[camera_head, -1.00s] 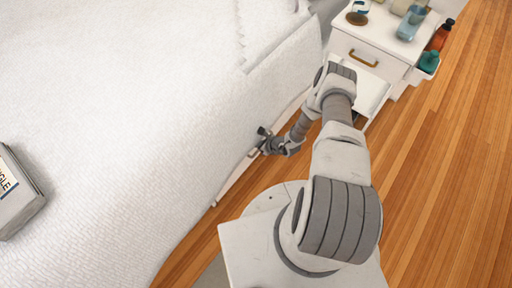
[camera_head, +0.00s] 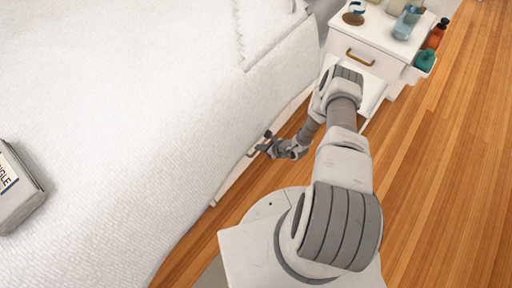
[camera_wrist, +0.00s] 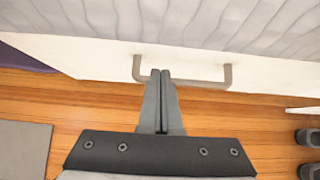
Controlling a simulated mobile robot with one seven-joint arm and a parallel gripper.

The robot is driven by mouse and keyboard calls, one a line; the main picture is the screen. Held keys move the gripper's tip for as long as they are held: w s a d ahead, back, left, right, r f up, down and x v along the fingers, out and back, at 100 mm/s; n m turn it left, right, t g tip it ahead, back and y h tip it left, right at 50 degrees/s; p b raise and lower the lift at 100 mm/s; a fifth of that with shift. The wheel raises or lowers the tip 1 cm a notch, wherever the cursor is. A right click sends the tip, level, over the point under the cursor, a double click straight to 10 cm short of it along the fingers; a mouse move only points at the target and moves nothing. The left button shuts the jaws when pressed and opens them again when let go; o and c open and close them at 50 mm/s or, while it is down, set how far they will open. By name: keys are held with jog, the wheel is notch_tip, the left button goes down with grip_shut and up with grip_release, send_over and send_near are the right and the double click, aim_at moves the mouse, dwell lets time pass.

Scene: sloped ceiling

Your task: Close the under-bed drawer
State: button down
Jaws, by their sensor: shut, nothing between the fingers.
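The white under-bed drawer (camera_head: 229,187) shows as a narrow strip below the bed cover in the head view. In the wrist view, its pale front (camera_wrist: 85,58) runs below the hanging cover, with a grey bar handle (camera_wrist: 205,84) on it. How far it stands out from the bed is hard to tell. My gripper (camera_head: 268,140) is beside the drawer front. In the wrist view, my gripper's two fingers (camera_wrist: 160,73) are together and empty, and their tips overlap the handle's left part. I cannot tell whether they touch it.
The bed's white cover (camera_head: 120,110) fills the left, with a grey boxed item (camera_head: 18,190) on it. A white nightstand (camera_head: 375,50) with bottles stands at the back right. Wooden floor (camera_head: 440,180) is clear on the right. Slippers (camera_wrist: 311,137) lie at the wrist view's right edge.

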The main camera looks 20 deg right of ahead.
jog(key=p+v, duration=0.4)
jog(key=v, duration=0.6)
jog(key=shift+s+d, duration=0.15)
jog(key=shift+d, duration=0.05)
